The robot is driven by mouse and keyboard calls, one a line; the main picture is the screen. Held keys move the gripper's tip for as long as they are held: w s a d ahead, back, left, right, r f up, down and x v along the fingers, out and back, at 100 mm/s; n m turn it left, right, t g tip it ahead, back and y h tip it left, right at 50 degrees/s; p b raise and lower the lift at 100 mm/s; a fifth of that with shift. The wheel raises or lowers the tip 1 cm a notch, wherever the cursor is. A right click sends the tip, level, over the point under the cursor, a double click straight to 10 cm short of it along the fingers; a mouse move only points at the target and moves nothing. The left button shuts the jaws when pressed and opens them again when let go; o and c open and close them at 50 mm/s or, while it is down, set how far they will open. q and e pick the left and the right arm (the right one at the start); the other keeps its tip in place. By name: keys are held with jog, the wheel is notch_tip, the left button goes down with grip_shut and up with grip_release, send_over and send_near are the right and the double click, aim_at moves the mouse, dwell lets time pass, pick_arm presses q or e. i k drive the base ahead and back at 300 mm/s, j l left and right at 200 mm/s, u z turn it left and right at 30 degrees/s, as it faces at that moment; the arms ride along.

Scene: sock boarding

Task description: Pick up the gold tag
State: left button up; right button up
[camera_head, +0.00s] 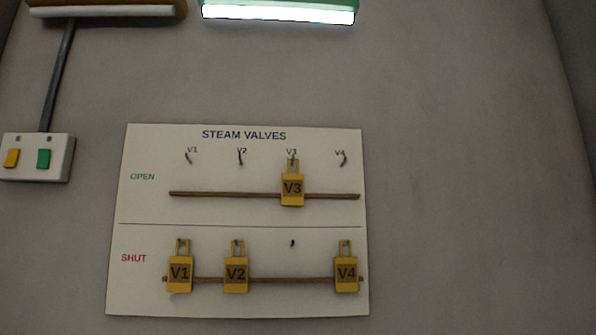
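Several gold tags hang on hooks on a white board (240,211) headed STEAM VALVES. The gold tag V3 (292,191) hangs in the upper OPEN row, under the V3 label. The gold tags V1 (180,273), V2 (236,274) and V4 (346,272) hang in the lower SHUT row. The hooks under V1, V2 and V4 in the OPEN row are empty, and so is the V3 hook (292,243) in the SHUT row. Neither of my grippers is in view.
A white switch box (60,158) with a yellow and a green switch is on the wall at the left, with a dark conduit (57,78) above it. A lit lamp (278,14) is at the top. The wall right of the board is bare.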

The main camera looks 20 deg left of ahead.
aim_at(180, 271)
jog(key=u, duration=1.35)
